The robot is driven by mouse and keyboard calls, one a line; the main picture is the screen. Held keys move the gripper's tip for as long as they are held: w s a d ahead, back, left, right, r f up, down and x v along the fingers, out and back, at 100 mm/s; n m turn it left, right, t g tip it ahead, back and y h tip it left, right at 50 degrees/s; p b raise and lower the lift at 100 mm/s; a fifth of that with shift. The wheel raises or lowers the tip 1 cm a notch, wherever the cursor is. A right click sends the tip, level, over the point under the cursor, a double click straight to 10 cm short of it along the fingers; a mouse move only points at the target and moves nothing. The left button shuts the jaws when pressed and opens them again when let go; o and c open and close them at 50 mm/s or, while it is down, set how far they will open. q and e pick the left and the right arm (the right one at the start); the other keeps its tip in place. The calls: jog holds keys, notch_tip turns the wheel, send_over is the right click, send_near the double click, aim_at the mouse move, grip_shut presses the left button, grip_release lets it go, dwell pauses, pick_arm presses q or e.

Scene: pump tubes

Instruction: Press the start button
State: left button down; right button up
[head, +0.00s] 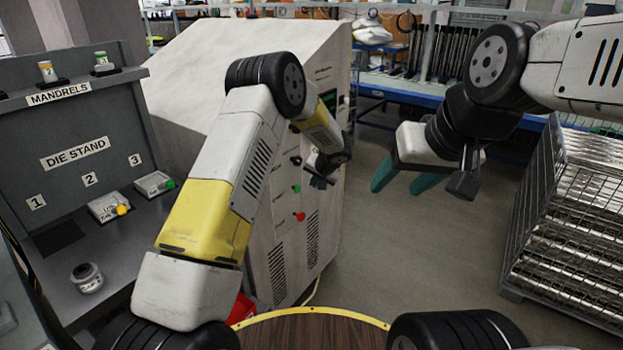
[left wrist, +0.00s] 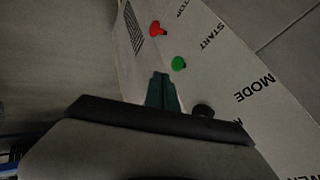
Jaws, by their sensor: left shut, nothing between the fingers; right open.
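The green start button (head: 297,189) sits on the front panel of the large pale cabinet (head: 210,70). In the left wrist view the green button (left wrist: 179,63) is beside the word START, just beyond and slightly right of my fingertips. The red stop button (left wrist: 158,29) is further off; it also shows in the head view (head: 300,217). My left gripper (head: 319,181) is in front of the panel. Its teal fingers are together and empty in the left wrist view (left wrist: 162,78). A gap shows between fingertips and button. My right gripper (head: 404,184) is open and empty, out to the right.
A black knob (left wrist: 203,110) by the word MODE is close to my left fingers. The die stand (head: 75,150) is at left. A wire cage of metal tubes (head: 575,220) stands at right. Floor between cabinet and cage is clear.

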pick_arm(q)
jog(key=shift+v, duration=1.05)
jog(key=s+a+r+n+g+h, duration=0.1)
jog(key=s+a+r, duration=0.6)
jog(key=s+r, duration=0.3)
jog(key=s+a+r+n+g, duration=0.1)
jog(key=s+a+r+n, duration=0.1)
jog(key=s+a+r, duration=0.85)
jog(key=s+d+r+h, duration=0.1)
jog(key=s+r+h, duration=0.1)
jog(key=s, duration=0.9)
jog(key=s+d+r+t+h, duration=0.1)
jog(key=s+r, duration=0.3)
jog(key=s, duration=0.7)
jog(key=shift+s+r+n+h, duration=0.3)
jog(key=shift+n+h, duration=0.1)
jog(key=shift+h, duration=0.1)
